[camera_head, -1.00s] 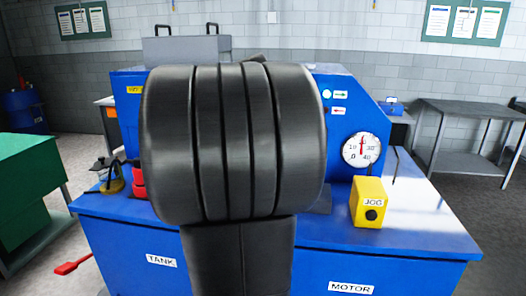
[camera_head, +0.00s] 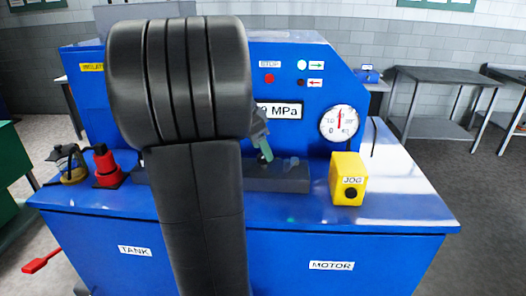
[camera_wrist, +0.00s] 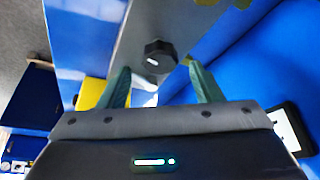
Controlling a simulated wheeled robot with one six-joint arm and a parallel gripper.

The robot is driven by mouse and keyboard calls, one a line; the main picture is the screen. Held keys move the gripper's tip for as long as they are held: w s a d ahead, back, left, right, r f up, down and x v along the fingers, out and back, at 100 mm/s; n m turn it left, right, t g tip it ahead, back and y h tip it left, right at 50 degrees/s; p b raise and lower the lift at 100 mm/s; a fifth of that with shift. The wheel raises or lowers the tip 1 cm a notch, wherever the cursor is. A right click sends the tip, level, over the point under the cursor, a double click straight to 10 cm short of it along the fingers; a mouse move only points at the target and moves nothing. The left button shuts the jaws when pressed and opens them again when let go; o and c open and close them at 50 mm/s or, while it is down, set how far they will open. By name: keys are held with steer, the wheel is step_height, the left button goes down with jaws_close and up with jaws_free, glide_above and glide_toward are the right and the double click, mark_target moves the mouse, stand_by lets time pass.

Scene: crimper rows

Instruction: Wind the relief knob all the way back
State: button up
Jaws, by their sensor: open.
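A black knob (camera_wrist: 158,57) with a pale mark on its face stands on a grey metal block (camera_wrist: 185,25) in the wrist view, most likely the relief knob. My gripper (camera_wrist: 163,82) is open, its two green fingers pointing at the block. The knob lies beyond the fingertips, between their lines, with nothing held. In the head view, part of my gripper (camera_head: 264,150) shows beside my black arm, over the dark block (camera_head: 275,180) on the blue machine (camera_head: 300,222). My arm hides part of the panel and block there.
A yellow JOG box (camera_head: 347,180) stands right of the block, below a round gauge (camera_head: 339,122). A display (camera_head: 280,111) ending in "9 MPa" is partly covered. The top's right end is clear.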

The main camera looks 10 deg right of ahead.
steer(key=shift+x, duration=1.2)
steer(key=c, duration=1)
